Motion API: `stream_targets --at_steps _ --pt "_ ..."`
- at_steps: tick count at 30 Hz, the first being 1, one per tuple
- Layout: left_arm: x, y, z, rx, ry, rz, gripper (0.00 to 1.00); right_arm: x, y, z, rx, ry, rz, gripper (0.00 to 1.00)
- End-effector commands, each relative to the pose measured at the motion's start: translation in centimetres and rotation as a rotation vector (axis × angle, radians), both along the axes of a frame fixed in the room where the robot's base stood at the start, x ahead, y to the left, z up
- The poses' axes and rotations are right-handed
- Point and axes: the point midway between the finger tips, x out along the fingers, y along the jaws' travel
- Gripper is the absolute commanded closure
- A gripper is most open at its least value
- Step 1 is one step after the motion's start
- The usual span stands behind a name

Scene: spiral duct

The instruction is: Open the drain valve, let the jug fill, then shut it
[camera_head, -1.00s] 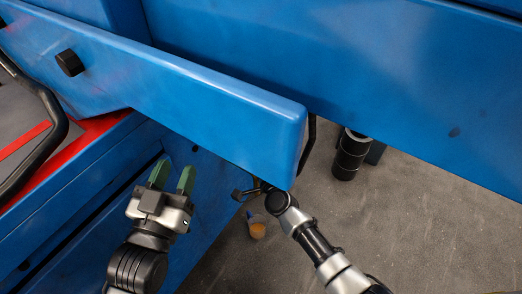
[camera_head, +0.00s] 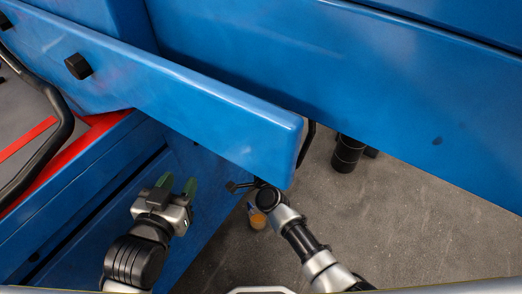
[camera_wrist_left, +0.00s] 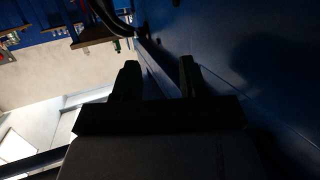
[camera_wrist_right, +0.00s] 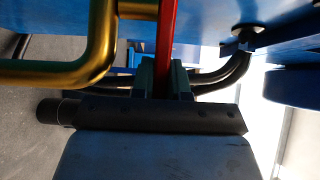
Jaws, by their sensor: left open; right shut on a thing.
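A red lever (camera_wrist_right: 166,35) stands between the fingers of my right gripper (camera_wrist_right: 166,78) in the right wrist view, and the gripper is shut on it. A bent brass pipe (camera_wrist_right: 98,55) runs beside it at the left. In the head view the fingers of my right gripper are hidden by the wrist and the blue beam. The small jug (camera_head: 257,218), with an orange-amber part, sits low beside my right wrist, which partly covers it. My left gripper (camera_head: 176,183) is open and empty in front of the blue panel; its fingers also show apart in the left wrist view (camera_wrist_left: 158,70).
A long blue beam (camera_head: 200,95) crosses above both grippers. A blue panel (camera_head: 205,175) stands behind my left gripper. A black curved rail (camera_head: 62,125) is at the left. Grey floor (camera_head: 420,210) is open at the right, with a black cylinder (camera_head: 348,153) near the machine.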

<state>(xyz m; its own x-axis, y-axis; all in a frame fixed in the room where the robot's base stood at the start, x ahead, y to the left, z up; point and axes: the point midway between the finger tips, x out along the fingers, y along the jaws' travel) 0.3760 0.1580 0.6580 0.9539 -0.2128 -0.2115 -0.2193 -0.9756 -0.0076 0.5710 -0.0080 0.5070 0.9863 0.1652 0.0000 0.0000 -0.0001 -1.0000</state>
Motion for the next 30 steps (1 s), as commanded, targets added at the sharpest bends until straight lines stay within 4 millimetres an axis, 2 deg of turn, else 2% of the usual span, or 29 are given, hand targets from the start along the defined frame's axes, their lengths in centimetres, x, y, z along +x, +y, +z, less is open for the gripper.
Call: stream_targets --at_steps 3,4,9,20,26,30 --pt "0.0 0.0 0.0 0.0 -0.001 0.0 0.57 -0.1 0.0 -0.2 -0.002 0.004 0.001 1.0" --pt "0.0 0.0 0.0 0.0 -0.001 0.0 0.57 -0.1 0.0 -0.2 -0.002 0.004 0.001 0.84" --pt "0.0 0.0 0.0 0.0 -0.001 0.001 0.57 -0.1 0.0 -0.2 -0.001 0.003 0.001 0.6" --pt "0.0 0.0 0.0 0.003 0.012 0.001 0.57 -0.4 -0.1 0.0 0.0 0.002 0.001 0.6" --pt "-1.2 0.6 -1.9 0.041 0.175 0.01 0.57 -2.7 -0.5 0.1 0.0 0.003 0.001 0.6" --pt "-2.4 1.3 -3.4 0.075 0.317 0.02 0.57 -5.1 -0.9 0.1 -0.002 0.004 0.0 0.6"
